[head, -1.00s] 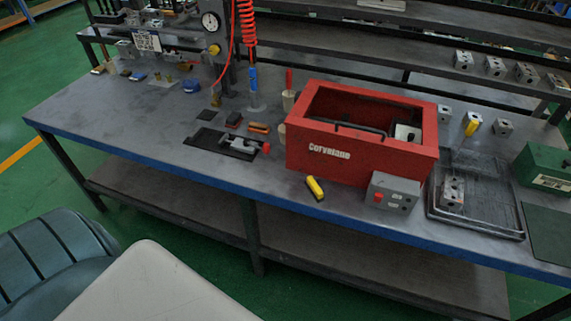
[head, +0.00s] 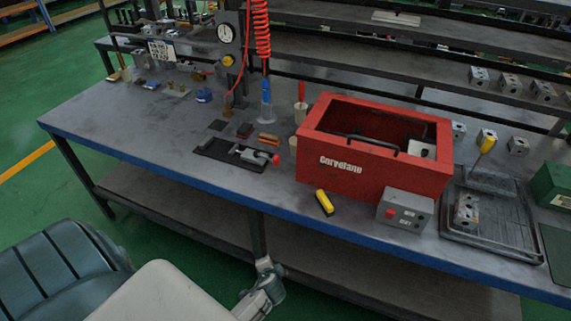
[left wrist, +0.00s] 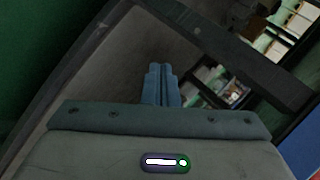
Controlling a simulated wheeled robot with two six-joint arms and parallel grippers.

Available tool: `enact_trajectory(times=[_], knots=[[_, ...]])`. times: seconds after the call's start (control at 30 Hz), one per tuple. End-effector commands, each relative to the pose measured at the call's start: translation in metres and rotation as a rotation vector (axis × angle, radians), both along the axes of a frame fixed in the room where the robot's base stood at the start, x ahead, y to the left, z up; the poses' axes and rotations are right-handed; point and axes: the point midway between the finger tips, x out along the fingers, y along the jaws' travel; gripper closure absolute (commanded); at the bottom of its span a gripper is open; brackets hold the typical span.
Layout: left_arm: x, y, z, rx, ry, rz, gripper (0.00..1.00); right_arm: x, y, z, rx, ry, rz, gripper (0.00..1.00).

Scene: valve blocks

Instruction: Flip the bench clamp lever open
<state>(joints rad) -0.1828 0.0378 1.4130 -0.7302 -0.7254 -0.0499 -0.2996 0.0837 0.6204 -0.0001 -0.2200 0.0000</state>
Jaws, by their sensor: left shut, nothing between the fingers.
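The bench clamp (head: 245,153) sits on a black plate near the front edge of the bench, left of the red box. Its lever lies low, with a red tip (head: 276,159) pointing right. My left gripper (left wrist: 160,70) shows in the left wrist view with its two blue-grey fingers together and empty. The clamp is not visible in that view, which shows dark bench or shelf parts beyond the fingers. A pale grey piece of one of my arms (head: 262,287) shows low in the head view, in front of the bench. My right gripper is not in view.
A red box (head: 375,182) stands right of the clamp. A yellow-and-black piece (head: 324,203) and a grey button box (head: 404,210) lie near the front edge. A gauge stand (head: 230,60) with a red coiled hose stands behind. The bench's left front is clear.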

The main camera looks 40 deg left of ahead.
Motion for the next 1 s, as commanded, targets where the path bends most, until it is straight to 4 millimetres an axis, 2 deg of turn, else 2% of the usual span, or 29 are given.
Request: enact_trajectory(times=[0.03,0.2,0.4,0.57,0.6,1.0], knots=[[0.018,0.005,0.03,0.054,-0.043,0.006,1.0,0.0,0.0,-0.003,0.0,0.0,0.0,0.0],[0.048,0.02,0.114,0.204,-0.147,0.043,1.0,0.0,0.0,-0.005,0.0,0.0,0.0,0.0],[0.061,0.033,0.188,0.324,-0.239,0.104,1.0,0.0,0.002,-0.008,0.002,0.0,-0.001,0.0],[0.062,0.041,0.238,0.396,-0.302,0.156,1.0,0.0,0.005,-0.01,0.006,0.0,-0.001,0.0],[0.064,0.042,0.244,0.418,-0.31,0.159,1.0,0.0,0.006,-0.01,0.006,0.0,-0.002,0.0],[0.13,0.026,0.261,0.679,-0.329,-0.005,1.0,-0.001,0.006,-0.009,0.007,0.001,-0.002,0.0]])
